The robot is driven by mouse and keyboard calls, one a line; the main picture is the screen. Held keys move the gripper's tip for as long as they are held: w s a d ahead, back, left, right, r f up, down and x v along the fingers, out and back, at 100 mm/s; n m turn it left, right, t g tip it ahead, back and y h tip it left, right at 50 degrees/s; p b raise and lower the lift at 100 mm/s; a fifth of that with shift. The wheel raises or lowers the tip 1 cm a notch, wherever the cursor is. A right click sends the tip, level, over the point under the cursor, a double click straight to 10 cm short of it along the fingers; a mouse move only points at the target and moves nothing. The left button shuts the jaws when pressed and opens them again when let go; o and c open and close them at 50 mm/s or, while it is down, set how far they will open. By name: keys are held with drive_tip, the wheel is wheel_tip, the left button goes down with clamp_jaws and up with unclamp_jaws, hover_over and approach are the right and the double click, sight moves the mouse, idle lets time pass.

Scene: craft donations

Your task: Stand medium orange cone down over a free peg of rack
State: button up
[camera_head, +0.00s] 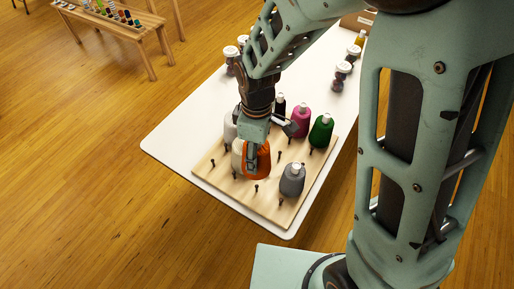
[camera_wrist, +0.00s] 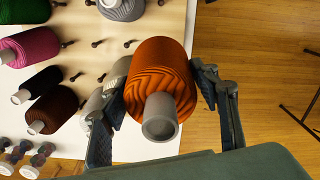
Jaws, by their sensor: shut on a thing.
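The orange cone (camera_head: 262,161) of thread is held in my gripper (camera_head: 252,153) over the front left part of the rack. In the wrist view the orange cone (camera_wrist: 165,68) sits between the two fingers of my gripper (camera_wrist: 158,85), its grey tube end toward the camera. The rack (camera_head: 213,173) is a pale wooden board with dark pegs. Bare pegs show, such as a front peg (camera_head: 256,188) and a left peg (camera_head: 212,161). I cannot tell whether a peg is inside the orange cone; its base is hidden in the wrist view.
On the rack stand a grey cone (camera_head: 292,180), a green cone (camera_head: 321,131), a pink cone (camera_head: 301,120), and black, brown and pale cones. A brown cone (camera_wrist: 54,108) shows in the wrist view. Small jars (camera_head: 341,76) stand farther back on the white table (camera_head: 185,130).

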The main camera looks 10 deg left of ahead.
drive_tip(key=b, duration=0.8)
hover_over(257, 186)
wheel_tip(257, 186, down, 10)
drive_tip(key=shift+w+f, duration=0.15)
drive_tip(key=shift+f, duration=0.1)
drive_tip(key=shift+f+b, duration=2.1)
drive_tip(key=shift+f, duration=0.7)
drive_tip(key=shift+f, duration=0.25)
drive_tip(key=o, duration=1.4)
